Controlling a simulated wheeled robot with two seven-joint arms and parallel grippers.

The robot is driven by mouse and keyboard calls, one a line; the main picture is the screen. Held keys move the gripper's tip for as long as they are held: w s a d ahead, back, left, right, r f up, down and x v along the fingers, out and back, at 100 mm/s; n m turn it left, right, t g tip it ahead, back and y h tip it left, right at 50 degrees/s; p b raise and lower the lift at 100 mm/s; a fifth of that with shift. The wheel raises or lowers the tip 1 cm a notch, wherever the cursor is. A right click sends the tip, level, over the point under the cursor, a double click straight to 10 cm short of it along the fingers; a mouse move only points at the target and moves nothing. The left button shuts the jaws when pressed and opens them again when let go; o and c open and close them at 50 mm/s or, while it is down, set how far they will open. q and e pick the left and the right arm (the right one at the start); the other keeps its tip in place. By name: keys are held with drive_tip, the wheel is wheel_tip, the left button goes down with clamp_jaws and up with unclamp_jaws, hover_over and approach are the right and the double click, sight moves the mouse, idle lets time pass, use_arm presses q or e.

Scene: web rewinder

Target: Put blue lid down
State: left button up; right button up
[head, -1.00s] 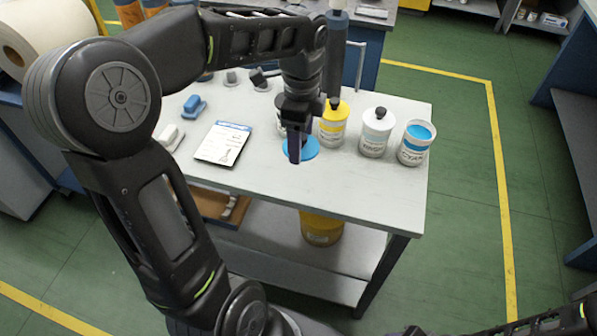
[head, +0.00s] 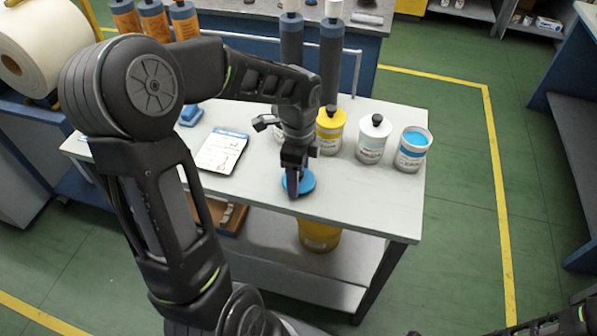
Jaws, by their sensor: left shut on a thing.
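The blue lid (head: 307,182) is at the front middle of the grey table top (head: 355,205). My left gripper (head: 293,188) is over it, pointing down, shut on the lid and hiding its left part. I cannot tell whether the lid touches the table. An open jar with blue contents (head: 413,149) stands at the table's right end, apart from the lid. My right arm shows only at the lower right edge, and its gripper is out of view.
A white-lidded jar (head: 373,140) and a yellow jar (head: 330,131) stand left of the open jar. A printed sheet (head: 221,151) lies left of my gripper. The table top right of the lid is clear. A yellow bucket (head: 319,234) stands on the shelf below.

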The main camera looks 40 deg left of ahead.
use_arm(q)
drive_tip(key=shift+f, duration=0.15)
drive_tip(key=o, duration=1.3)
wheel_tip(320, 180, up, 12)
drive_tip(key=shift+r, duration=0.15)
